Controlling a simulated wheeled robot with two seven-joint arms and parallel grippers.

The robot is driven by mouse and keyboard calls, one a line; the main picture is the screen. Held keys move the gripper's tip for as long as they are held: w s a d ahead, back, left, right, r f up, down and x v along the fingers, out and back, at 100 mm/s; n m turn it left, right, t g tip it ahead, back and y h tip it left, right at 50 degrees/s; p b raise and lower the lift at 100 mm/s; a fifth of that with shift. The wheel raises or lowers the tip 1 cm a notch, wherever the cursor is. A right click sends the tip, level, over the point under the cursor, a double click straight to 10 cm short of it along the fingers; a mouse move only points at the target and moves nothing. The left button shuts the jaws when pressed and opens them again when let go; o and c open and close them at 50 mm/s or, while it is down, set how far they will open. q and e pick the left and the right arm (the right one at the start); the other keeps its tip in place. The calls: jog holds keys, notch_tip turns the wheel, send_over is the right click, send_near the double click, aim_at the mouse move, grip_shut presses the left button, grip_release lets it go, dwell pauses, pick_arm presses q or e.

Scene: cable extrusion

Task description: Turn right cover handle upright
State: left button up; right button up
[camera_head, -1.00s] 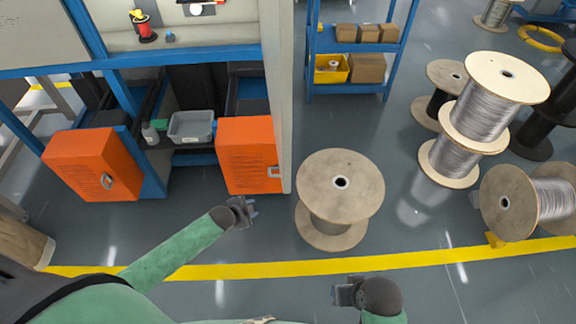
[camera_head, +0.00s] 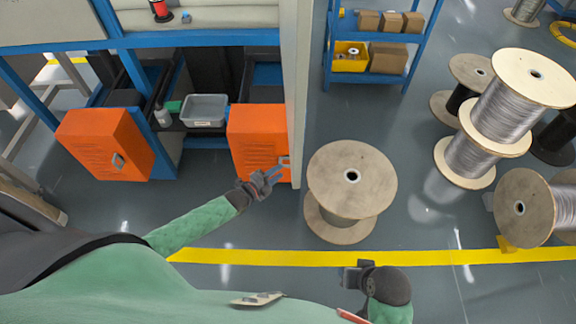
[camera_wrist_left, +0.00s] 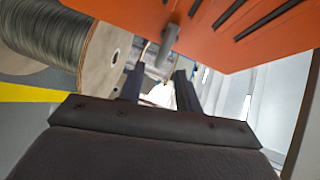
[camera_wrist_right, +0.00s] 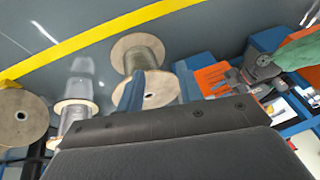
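The right orange cover (camera_head: 257,142) is closed on the front of the blue-framed machine. Its grey handle (camera_head: 284,163) sits near the cover's right edge. My left gripper (camera_head: 270,176) is open just in front of the handle, its fingertips close to it. In the left wrist view the handle (camera_wrist_left: 168,46) hangs from the orange cover (camera_wrist_left: 225,30), ahead of the gap between the two spread fingers (camera_wrist_left: 160,88). I cannot tell whether they touch it. My right gripper (camera_head: 352,274) is low near the yellow line; its fingers are apart and empty in the right wrist view (camera_wrist_right: 158,92).
A second orange cover (camera_head: 105,143) with a handle is at the left. A wooden spool (camera_head: 350,180) stands on the floor just right of the machine. More wire spools (camera_head: 490,120) stand farther right. A blue shelf (camera_head: 370,85) is behind.

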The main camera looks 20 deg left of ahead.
aim_at(288, 166)
pick_arm(q)
jog(key=shift+p+x, duration=0.3)
jog(key=shift+x, duration=2.7)
jog(key=shift+f, duration=0.1)
grip_shut()
